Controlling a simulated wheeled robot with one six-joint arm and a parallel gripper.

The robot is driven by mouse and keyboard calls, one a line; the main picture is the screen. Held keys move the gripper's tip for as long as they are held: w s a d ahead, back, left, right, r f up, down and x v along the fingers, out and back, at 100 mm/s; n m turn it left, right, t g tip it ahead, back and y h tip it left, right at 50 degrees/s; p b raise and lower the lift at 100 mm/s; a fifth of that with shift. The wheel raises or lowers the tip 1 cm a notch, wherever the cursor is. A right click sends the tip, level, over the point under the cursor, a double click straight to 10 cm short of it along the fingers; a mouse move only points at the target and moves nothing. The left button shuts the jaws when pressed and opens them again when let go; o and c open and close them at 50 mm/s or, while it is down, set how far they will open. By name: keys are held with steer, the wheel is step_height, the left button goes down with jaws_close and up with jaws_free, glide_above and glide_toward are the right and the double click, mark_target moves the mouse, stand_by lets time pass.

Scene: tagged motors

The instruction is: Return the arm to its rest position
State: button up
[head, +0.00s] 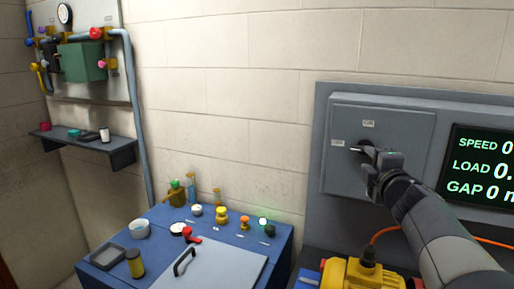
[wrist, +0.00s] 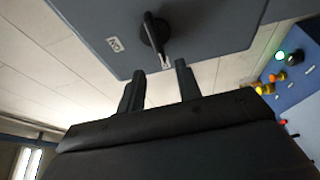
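My arm reaches in from the lower right in the head view, and my gripper (head: 376,152) is up in front of a grey switch box (head: 400,120) on the wall. In the wrist view my gripper (wrist: 159,70) has its two dark fingers apart, with nothing held between them. A dark rotary handle (wrist: 154,34) on the box lies just beyond the fingertips. Its light-coloured tip points toward the gap. The handle (head: 358,148) also shows in the head view, close to the fingers and partly hidden. I cannot tell whether they touch.
A display panel (head: 482,165) is right of the box. A yellow motor (head: 362,276) with an orange cable sits below my arm. A blue bench (head: 255,240) with knobs, jars and a red-handled valve stands left. A shelf and pipework are at far left. The middle wall is clear.

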mark_target(359, 148)
steer(key=s, duration=0.4)
steer(key=w, duration=1)
steer(key=shift+p, duration=0.4)
steer(key=shift+w+f+m+b, duration=0.25)
steer(key=shift+f+m+b, duration=0.05)
steer(key=shift+b, duration=0.25)
steer(key=shift+m+b, duration=0.4)
steer(key=shift+b, duration=0.1)
steer(key=shift+s+r+m+t+b, duration=0.1)
steer(key=shift+r+m+t+b, duration=0.1)
steer(key=shift+m+t+b, duration=0.65)
steer(key=shift+r+m+h+b, duration=0.3)
steer(key=shift+m+b, duration=0.3)
steer(key=shift+m, duration=0.25)
